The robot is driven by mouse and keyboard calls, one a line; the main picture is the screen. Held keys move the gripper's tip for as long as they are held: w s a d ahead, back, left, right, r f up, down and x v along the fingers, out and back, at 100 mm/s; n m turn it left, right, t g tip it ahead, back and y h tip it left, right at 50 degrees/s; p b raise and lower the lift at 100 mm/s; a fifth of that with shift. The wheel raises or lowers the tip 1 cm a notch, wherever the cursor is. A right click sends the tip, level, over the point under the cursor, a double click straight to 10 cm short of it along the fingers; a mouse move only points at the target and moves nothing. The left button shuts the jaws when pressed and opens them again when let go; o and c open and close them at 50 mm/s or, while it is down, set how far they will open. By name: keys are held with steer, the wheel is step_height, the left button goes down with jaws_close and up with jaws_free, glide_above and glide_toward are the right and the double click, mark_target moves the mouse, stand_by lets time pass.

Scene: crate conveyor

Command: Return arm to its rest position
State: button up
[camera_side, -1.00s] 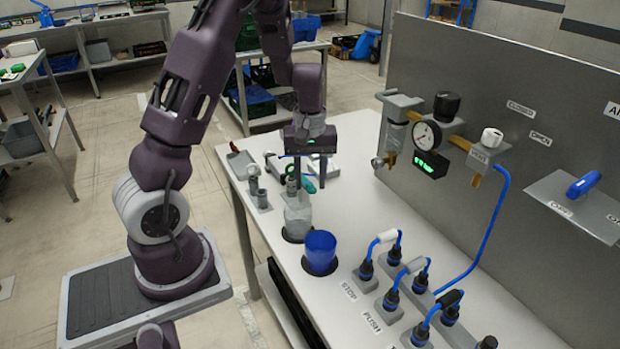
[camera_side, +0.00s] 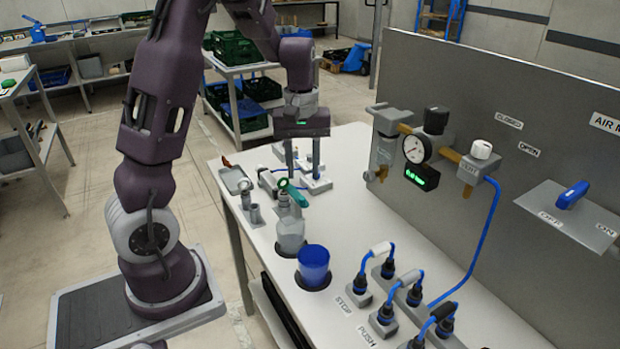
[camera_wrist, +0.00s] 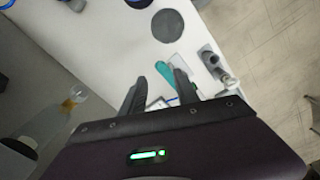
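In the side view my gripper (camera_side: 302,168) hangs over the back of the white workbench (camera_side: 352,195). Its two fingers point down, apart, with nothing between them. The fingers also show apart in the wrist view (camera_wrist: 159,88), with a teal-handled tool (camera_wrist: 164,70) on the bench beyond the gap. My arm is raised and bent over the bench. The teal-handled tool lies behind the bottle in the side view (camera_side: 297,196).
A grey panel (camera_side: 560,130) with a gauge (camera_side: 417,149) and valve knobs rises along the right. Blue cables with plugs (camera_side: 412,297) fill the front right of the bench. Small metal fittings (camera_side: 254,213) stand at the left edge. Mid-bench right of the cup is clear.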

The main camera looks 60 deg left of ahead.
steer(key=s+d+r+m+t, duration=0.2)
steer(key=s+d+r+m, duration=0.15)
steer(key=d+r, duration=0.4)
steer(key=s+d+r+m+t, duration=0.1)
steer(key=s+d+r+m, duration=0.1)
steer(key=s+d+m, duration=0.2)
steer(key=s+d+r+m+t, duration=0.2)
steer(key=s+d+m, duration=0.3)
steer(key=s, duration=0.5)
steer(key=shift+d+r, duration=0.25)
steer(key=shift+d, duration=0.25)
stand_by(0.9)
